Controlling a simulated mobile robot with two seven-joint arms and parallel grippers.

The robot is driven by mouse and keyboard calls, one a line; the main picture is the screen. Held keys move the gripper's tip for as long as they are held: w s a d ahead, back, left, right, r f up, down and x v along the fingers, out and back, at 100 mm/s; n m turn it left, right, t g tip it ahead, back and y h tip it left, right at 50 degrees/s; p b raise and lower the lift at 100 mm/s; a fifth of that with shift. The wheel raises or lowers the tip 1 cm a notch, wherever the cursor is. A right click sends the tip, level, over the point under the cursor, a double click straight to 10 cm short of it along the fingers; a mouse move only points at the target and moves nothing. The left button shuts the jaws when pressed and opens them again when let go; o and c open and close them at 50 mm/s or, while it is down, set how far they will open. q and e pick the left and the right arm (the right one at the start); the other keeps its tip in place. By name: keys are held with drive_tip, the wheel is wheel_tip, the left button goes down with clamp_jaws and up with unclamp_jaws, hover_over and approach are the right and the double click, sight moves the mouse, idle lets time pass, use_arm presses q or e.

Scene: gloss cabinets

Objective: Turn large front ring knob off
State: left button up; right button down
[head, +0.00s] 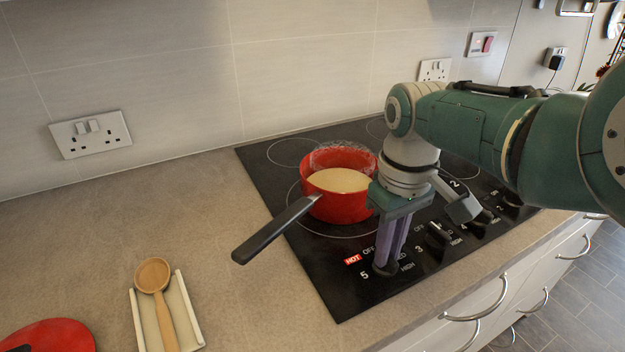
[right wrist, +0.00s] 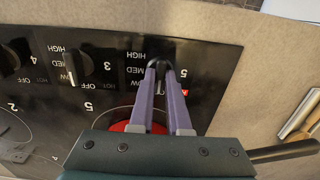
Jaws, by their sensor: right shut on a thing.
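My right gripper (head: 391,258) points down with its purple fingers closed around a dark knob (head: 385,271) at the front left of the black cooktop (head: 335,293). In the right wrist view the fingertips (right wrist: 165,68) meet on either side of the knob, whose pointer is mostly hidden. The markings OFF, MED and HIGH and the number 5 show around it. A red HOT light (head: 353,259) glows beside it. My left gripper is in neither view.
A red pan (head: 342,207) with pale contents stands on the ring behind my gripper, its black handle (head: 275,230) reaching over the counter. Other knobs (head: 438,235) lie to the right. A wooden spoon (head: 153,276) rests on a holder at left.

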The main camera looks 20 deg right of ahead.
drive_tip(key=c, duration=0.9)
unclamp_jaws()
drive_tip(key=shift+r, duration=0.1)
drive_tip(key=shift+r+p, duration=2.45)
drive_tip(key=shift+r, duration=2.4)
